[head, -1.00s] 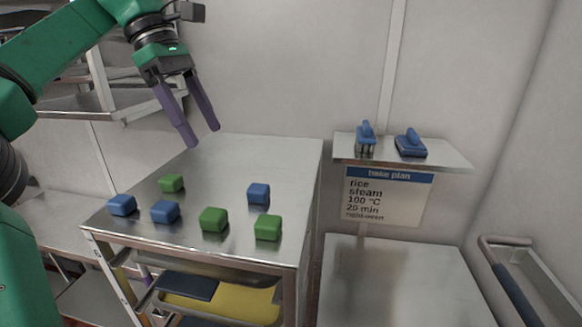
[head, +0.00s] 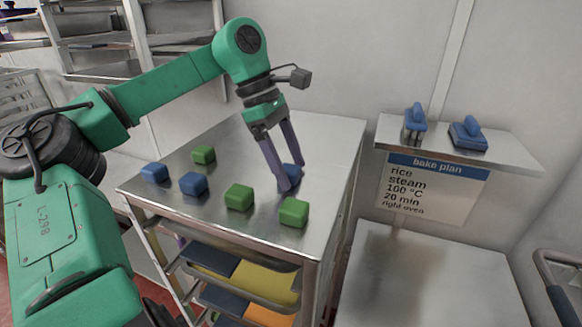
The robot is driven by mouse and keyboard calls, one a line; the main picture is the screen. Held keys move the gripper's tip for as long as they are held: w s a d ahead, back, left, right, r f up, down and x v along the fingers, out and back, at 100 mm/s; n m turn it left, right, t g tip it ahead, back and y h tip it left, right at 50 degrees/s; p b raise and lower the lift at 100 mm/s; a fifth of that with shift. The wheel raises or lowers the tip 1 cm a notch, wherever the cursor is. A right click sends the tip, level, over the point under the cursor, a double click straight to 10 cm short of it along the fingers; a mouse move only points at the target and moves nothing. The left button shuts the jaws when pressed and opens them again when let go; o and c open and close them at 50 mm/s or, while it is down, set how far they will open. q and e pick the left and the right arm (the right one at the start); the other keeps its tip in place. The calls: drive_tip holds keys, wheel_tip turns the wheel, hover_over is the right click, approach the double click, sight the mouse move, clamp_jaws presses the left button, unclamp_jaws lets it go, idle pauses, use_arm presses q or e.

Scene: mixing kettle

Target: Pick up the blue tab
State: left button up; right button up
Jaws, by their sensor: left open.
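Three blue tabs lie on the steel cart top: one at the left (head: 154,173), one beside it (head: 193,184), and one at the right (head: 294,172). My left gripper (head: 289,186) points down at the right-hand blue tab, with its purple fingers open and low around or just in front of it. The fingers partly hide that tab, and I cannot tell whether they touch it. My right gripper is not in view.
Green blocks stand close by: one at the back (head: 203,155), one at the front (head: 239,197), and one front right (head: 293,213). Trays fill the cart below. A wall shelf (head: 500,151) holds two blue-handled items (head: 415,117) (head: 468,133). The lower right steel surface (head: 425,285) is clear.

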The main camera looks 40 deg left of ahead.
use_arm(q)
drive_tip(key=shift+s, duration=0.4)
drive_tip(key=shift+a, duration=0.1)
drive_tip(key=c, duration=0.4)
drive_tip(key=shift+w, duration=0.1)
drive_tip(key=c, duration=0.5)
clamp_jaws()
drive_tip(key=shift+w, duration=0.1)
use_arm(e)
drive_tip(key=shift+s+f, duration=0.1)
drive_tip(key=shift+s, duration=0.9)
